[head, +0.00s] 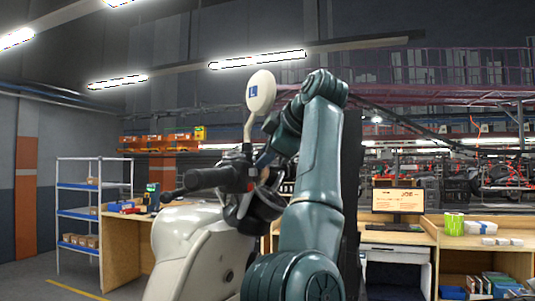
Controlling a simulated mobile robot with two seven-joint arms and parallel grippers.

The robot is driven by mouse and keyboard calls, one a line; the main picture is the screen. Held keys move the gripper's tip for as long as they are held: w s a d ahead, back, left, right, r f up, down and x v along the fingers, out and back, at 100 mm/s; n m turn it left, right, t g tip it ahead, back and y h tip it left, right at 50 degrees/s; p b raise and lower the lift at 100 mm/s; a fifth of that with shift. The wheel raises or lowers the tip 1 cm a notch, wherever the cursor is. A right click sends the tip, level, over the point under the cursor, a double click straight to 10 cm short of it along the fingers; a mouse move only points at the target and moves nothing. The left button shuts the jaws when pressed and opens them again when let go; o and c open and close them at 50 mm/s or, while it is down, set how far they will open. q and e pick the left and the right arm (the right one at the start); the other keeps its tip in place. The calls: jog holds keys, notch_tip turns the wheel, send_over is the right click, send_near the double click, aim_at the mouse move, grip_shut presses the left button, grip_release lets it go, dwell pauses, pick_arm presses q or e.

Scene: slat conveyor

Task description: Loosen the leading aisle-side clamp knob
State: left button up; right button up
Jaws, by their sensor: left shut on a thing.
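A cream scooter (183,246) stands close in front of me, with a dark handlebar grip (206,178) and a pale round mirror (261,91) marked with a blue "L". My teal left arm rises in the middle of the view, bends at the top and reaches down behind the handlebar area. My left gripper (263,168) is small and partly hidden there among dark parts beside the handlebar. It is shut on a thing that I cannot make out. I cannot pick out the clamp knob. My right gripper is not in view.
A blue-and-white shelf rack (92,187) stands at the far left. A wooden bench (124,236) is behind the scooter. Floor shows free at the lower left.

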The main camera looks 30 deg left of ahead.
pick_arm(q)
jog(key=o, duration=1)
jog(key=shift+c, duration=0.2)
jog(key=v, duration=1.3)
jog(key=shift+s, duration=0.1)
